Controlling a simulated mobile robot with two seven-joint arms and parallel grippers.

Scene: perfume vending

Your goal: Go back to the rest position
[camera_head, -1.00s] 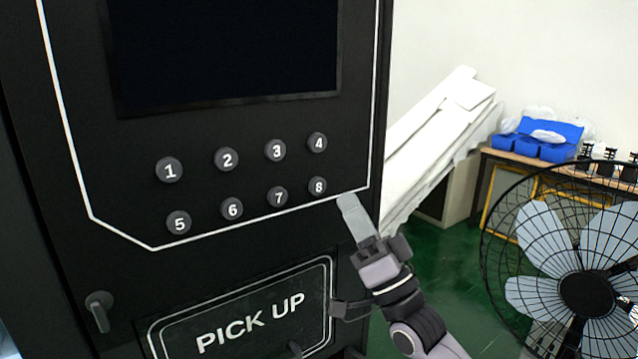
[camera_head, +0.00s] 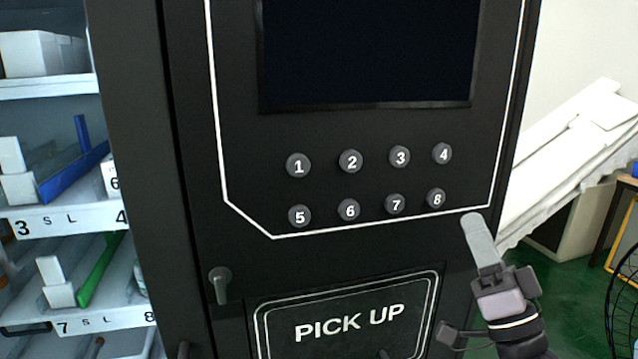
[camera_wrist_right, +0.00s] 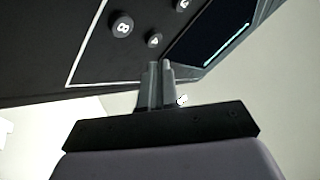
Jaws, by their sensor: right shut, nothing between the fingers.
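My right gripper (camera_head: 473,222) is at the right side of the black vending machine (camera_head: 190,215), just below and right of button 8 (camera_head: 436,198). Its fingers are shut together and empty. In the right wrist view the gripper (camera_wrist_right: 161,66) points toward the panel, near button 4 (camera_wrist_right: 154,40) and button 8 (camera_wrist_right: 121,25). I cannot tell whether it touches the panel. My left gripper is not in view.
The dark screen (camera_head: 368,50) is above the buttons and the PICK UP door (camera_head: 345,322) below. Shelves (camera_head: 60,218) with small boxes are at the left. White panels (camera_head: 570,150) lean at the right. A fan (camera_head: 625,300) is partly visible at the right edge.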

